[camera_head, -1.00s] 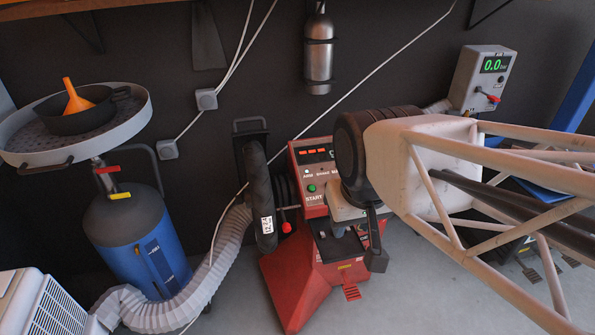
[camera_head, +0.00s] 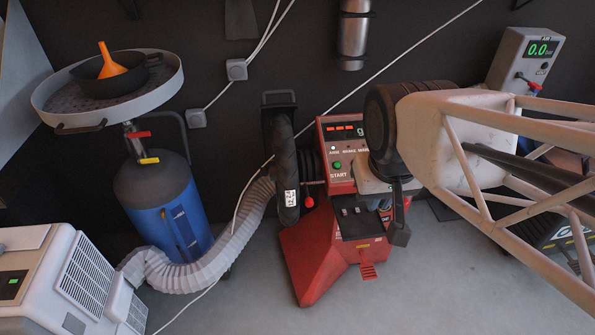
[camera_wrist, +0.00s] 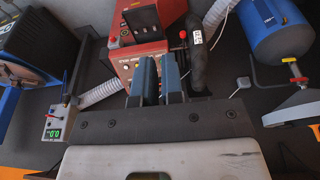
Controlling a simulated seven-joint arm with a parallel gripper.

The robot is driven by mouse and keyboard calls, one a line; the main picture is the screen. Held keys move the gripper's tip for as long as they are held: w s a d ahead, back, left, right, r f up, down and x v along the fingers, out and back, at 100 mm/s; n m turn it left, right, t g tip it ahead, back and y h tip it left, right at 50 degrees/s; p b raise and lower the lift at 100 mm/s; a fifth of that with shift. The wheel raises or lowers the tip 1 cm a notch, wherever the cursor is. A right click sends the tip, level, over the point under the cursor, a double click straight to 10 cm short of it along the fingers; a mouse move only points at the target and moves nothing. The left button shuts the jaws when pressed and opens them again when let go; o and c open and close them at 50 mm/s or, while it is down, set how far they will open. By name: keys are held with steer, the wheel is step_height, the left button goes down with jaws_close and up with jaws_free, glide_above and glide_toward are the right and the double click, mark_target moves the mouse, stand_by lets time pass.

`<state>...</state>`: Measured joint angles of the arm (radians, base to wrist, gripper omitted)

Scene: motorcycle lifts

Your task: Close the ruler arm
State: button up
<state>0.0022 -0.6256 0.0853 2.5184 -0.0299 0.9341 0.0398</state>
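The red machine (camera_head: 318,262) stands on the floor with a control panel (camera_head: 343,150) on top; it also shows in the wrist view (camera_wrist: 137,48). A small red knob (camera_head: 307,202) sits at its left side beside a black tyre-like part (camera_head: 287,170); it appears to be the end of the ruler arm, whose rod is mostly hidden. The knob also shows in the wrist view (camera_wrist: 183,34). My gripper (camera_wrist: 158,60) has two blue-grey fingers with a narrow gap and nothing visible between them. In the head view it hangs in front of the machine's right side, apart from the knob.
A white corrugated hose (camera_head: 215,245) runs left to a white unit (camera_head: 65,285). A blue tank (camera_head: 165,205) with a round tray (camera_head: 60,110) stands at left. A grey gauge box (camera_head: 525,58) is at upper right. Bare floor (camera_head: 250,305) lies in front.

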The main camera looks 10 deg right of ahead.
steer(key=w+f, duration=0.1)
steer(key=w, duration=0.2)
steer(key=w+f+h, duration=0.1)
steer(key=w+f, duration=0.1)
steer(key=w, duration=0.2)
steer(key=w+f+h, duration=0.1)
steer(key=w, duration=0.2)
steer(key=shift+w+a+f, duration=0.15)
steer(key=shift+w+f, duration=0.2)
steer(key=shift+w, duration=0.05)
jaws_close()
steer(key=w+a+f+h, duration=0.1)
steer(key=w+a+f, duration=0.4)
steer(key=w+f, duration=0.4)
steer(key=w+a+f+t, duration=0.1)
steer(key=w+a+f, duration=0.4)
steer(key=w+f, duration=0.5)
step_height(320, 180, down, 5)
steer(key=shift+w+a+r+t+h, duration=0.1)
steer(key=shift+w+a+t+h, duration=0.1)
steer(key=shift+t+h, duration=0.15)
steer(key=shift+d, duration=0.1)
steer(key=x, duration=1)
